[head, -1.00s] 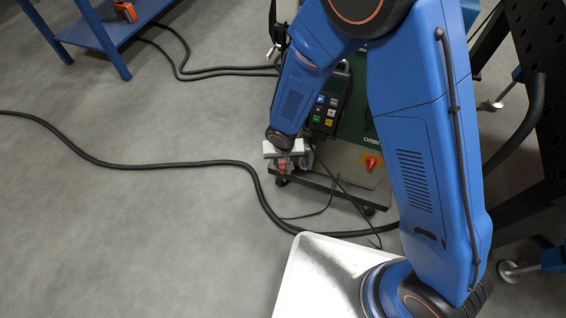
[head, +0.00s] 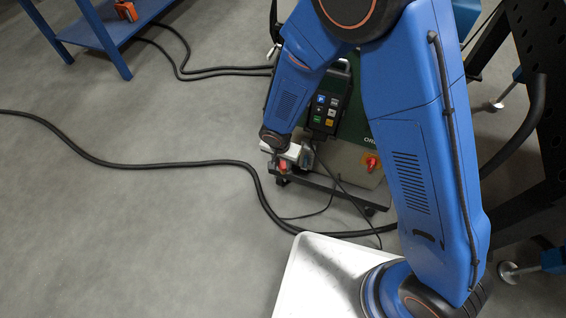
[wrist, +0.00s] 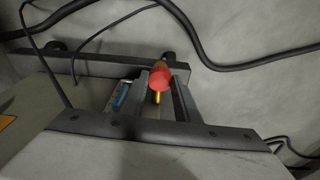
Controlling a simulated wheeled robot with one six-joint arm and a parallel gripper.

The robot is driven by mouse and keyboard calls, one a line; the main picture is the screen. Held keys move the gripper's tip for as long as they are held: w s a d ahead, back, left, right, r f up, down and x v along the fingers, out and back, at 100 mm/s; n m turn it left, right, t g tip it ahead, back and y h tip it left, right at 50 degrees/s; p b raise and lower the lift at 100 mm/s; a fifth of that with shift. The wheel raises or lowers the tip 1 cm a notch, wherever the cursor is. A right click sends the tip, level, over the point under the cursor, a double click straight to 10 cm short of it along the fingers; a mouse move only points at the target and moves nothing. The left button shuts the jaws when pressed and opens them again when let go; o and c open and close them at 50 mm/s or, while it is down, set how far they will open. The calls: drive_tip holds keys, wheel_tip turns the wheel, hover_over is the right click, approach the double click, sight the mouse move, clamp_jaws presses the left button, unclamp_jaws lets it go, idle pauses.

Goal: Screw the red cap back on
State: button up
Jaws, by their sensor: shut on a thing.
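My gripper (wrist: 161,84) is shut on the red cap (wrist: 160,78), which sits between the two dark fingers near their tips. A thin yellow piece shows just below the cap in the wrist view, and an orange-brown bit shows behind it. In the head view the red cap (head: 282,167) is a small red spot under the pale gripper body (head: 290,152), at the left front of the green machine (head: 352,125). Whether the cap touches a threaded neck is hidden.
The machine stands on a low wheeled cart (head: 325,190), with a keypad (head: 325,115) and a red knob (head: 372,163). A thick black cable (head: 150,164) crosses the floor. A blue shelf (head: 95,35) is at upper left. Open floor lies to the left.

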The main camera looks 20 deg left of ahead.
idle(0.3)
drive_tip(key=m, duration=0.3)
drive_tip(key=shift+h, duration=0.3)
drive_tip(key=shift+a+m, duration=0.1)
drive_tip(key=shift+m, duration=1.7)
drive_tip(key=shift+w, duration=0.1)
drive_tip(key=shift+m+g, duration=0.3)
drive_tip(key=shift+m, duration=0.3)
drive_tip(key=shift+m+h, duration=0.3)
drive_tip(key=shift+m, duration=0.7)
